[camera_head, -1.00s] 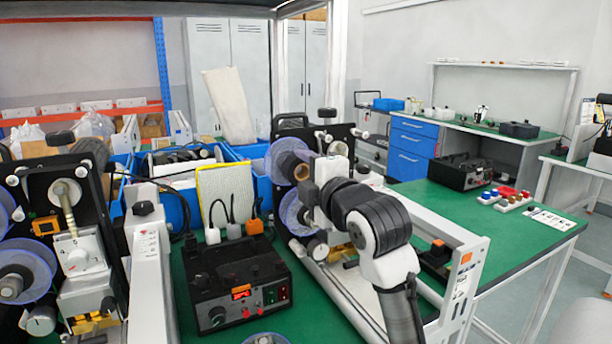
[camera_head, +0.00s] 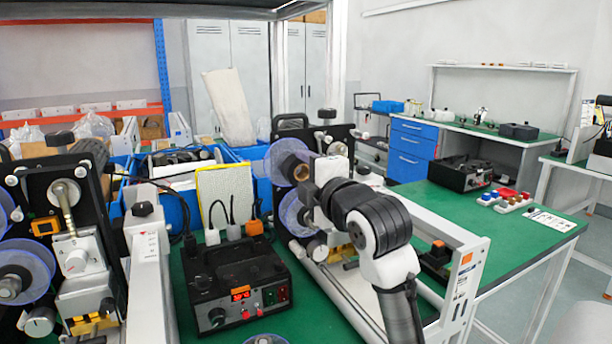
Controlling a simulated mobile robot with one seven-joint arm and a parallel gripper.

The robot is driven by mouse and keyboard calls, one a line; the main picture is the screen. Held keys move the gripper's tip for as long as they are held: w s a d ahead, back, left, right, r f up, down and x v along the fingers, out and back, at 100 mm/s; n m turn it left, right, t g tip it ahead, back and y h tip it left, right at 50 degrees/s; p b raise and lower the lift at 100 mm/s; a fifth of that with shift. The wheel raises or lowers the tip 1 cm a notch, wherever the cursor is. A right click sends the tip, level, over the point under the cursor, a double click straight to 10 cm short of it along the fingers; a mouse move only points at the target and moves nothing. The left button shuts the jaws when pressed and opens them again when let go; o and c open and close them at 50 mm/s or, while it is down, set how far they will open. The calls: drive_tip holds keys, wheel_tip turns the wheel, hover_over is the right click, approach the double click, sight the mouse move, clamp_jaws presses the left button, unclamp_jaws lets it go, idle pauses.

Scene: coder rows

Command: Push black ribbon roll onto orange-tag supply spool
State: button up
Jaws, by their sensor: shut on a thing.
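The right-hand coder machine (camera_head: 343,138) has two translucent blue discs, an upper one (camera_head: 279,152) and a lower one (camera_head: 289,208). An orange tag (camera_head: 467,258) is on the near end of its white frame. My gripper (camera_head: 314,172) is at the upper disc, reaching in from the right. It is shut on the black ribbon roll (camera_head: 296,170), a dark brown-black cylinder against the disc's face. My own wrist partly hides the fingers and the spool's shaft, so I cannot tell how far on the roll sits.
A black control box (camera_head: 238,285) with a lit red display stands left of the right-hand machine. Another coder machine (camera_head: 75,235) stands at the left. Blue bins (camera_head: 180,205) are behind.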

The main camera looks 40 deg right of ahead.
sight(298, 177)
drive_tip(key=shift+x, duration=1.85)
idle(0.4)
drive_tip(key=o, duration=1)
drive_tip(key=b+v, duration=0.2)
drive_tip(key=v, duration=1.2)
drive_tip(key=shift+b, duration=0.35)
